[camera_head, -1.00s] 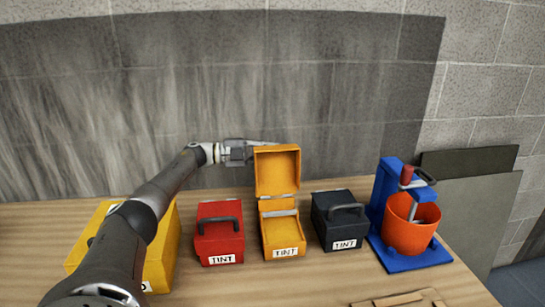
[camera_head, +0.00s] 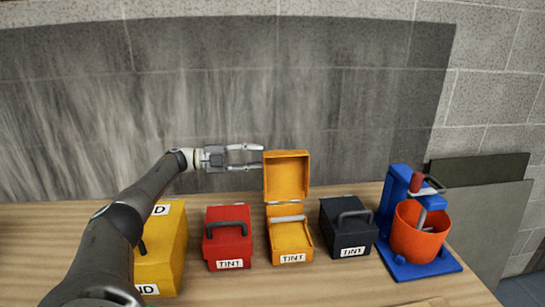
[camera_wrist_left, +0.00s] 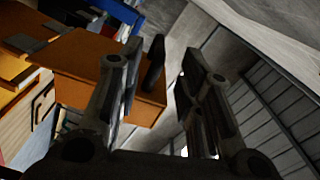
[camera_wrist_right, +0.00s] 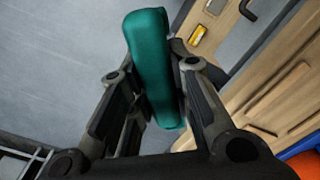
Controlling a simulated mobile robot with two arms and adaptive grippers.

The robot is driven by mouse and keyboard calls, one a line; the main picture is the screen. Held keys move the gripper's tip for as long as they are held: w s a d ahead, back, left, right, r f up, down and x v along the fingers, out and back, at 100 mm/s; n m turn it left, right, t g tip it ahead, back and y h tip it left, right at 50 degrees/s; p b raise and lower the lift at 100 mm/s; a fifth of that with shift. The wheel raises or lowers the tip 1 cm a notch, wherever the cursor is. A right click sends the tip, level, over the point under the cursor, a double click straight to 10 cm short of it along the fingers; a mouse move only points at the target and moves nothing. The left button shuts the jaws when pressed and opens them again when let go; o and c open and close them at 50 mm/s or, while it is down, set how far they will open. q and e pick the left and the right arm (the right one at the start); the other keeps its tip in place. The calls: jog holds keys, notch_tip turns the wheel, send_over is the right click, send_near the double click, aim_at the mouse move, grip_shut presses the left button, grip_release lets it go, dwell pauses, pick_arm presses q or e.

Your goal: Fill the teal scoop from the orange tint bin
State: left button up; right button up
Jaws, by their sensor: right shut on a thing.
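The orange tint bin (camera_head: 291,238) stands open in the head view, its lid (camera_head: 287,176) upright at the back and a grey bar across its opening. The bin's contents cannot be made out. My left gripper (camera_head: 258,157) is open and empty, its fingertips just left of the lid's upper part. The lid (camera_wrist_left: 95,75) also shows near the fingers in the left wrist view. My right gripper (camera_wrist_right: 155,90) is shut on the teal scoop (camera_wrist_right: 152,55) in the right wrist view. The scoop's bowl cannot be made out. The right arm is out of the head view.
A closed red tint bin (camera_head: 227,245) stands left of the orange bin, a closed black one (camera_head: 348,235) right. A yellow box (camera_head: 165,258) is partly behind my left arm. A blue stand (camera_head: 405,268) with an orange bucket (camera_head: 418,240) is farther right.

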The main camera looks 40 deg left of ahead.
pick_arm(q)
jog(key=shift+v, duration=2)
